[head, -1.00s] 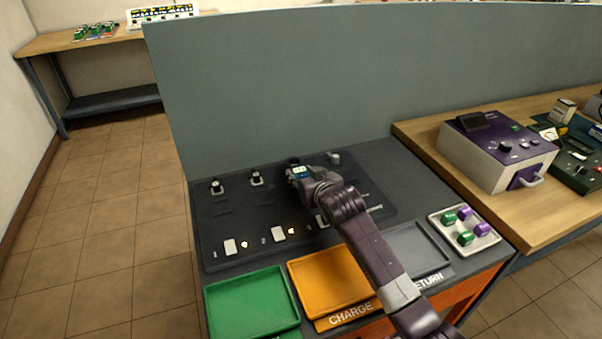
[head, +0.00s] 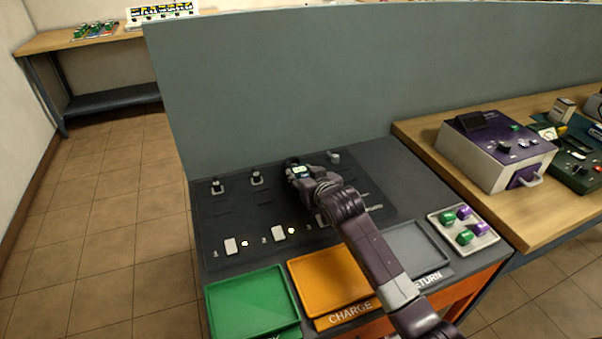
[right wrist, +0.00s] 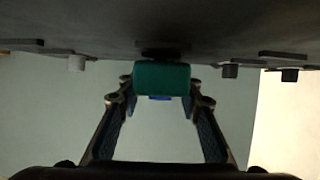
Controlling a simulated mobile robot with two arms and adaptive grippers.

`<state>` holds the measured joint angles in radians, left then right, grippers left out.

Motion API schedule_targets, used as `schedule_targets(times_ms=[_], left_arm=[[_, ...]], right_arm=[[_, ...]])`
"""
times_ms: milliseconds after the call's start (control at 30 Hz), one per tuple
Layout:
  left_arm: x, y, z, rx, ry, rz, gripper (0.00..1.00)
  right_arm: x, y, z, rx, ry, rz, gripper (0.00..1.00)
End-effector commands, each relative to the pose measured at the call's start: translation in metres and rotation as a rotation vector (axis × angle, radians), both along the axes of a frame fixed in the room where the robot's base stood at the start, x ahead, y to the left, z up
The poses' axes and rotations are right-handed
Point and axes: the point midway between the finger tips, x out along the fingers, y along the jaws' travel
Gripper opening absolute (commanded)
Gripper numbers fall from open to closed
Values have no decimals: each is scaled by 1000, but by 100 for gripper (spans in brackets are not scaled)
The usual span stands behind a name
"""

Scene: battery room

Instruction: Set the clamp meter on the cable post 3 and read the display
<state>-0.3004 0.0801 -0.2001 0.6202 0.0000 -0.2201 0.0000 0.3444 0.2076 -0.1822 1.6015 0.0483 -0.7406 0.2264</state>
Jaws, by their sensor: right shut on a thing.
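The clamp meter (head: 300,171) is a small device with a lit display, too small for me to read in the head view. My right gripper (head: 302,175) is shut on it, low over the dark panel at the third post position. In the right wrist view the meter's teal body (right wrist: 160,78) sits between the two fingertips. A dark shape (right wrist: 160,52) lies just behind it. Cable post 3 is mostly hidden by the meter and gripper, so I cannot tell whether the jaw is around it. My left gripper is not in view.
Other posts stand on the panel (head: 230,211): two to the left (head: 217,186) (head: 256,178) and one to the right (head: 334,157). Green (head: 252,303), orange (head: 328,276) and grey (head: 417,245) trays lie in front. A tall grey partition (head: 300,80) stands behind.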

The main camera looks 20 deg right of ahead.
Motion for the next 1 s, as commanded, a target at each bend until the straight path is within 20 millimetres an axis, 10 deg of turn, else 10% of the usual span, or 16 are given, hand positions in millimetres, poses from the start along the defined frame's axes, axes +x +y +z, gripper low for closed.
schedule_targets(times_ms=[533,567,600,1000], left_arm=[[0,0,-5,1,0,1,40],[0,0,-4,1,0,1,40],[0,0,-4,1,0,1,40],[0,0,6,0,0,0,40]], right_arm=[[0,0,-8,0,-2,0,1],[0,0,-7,0,-3,0,36],[0,0,-7,0,-3,0,40],[-7,0,-4,0,3,0,40]])
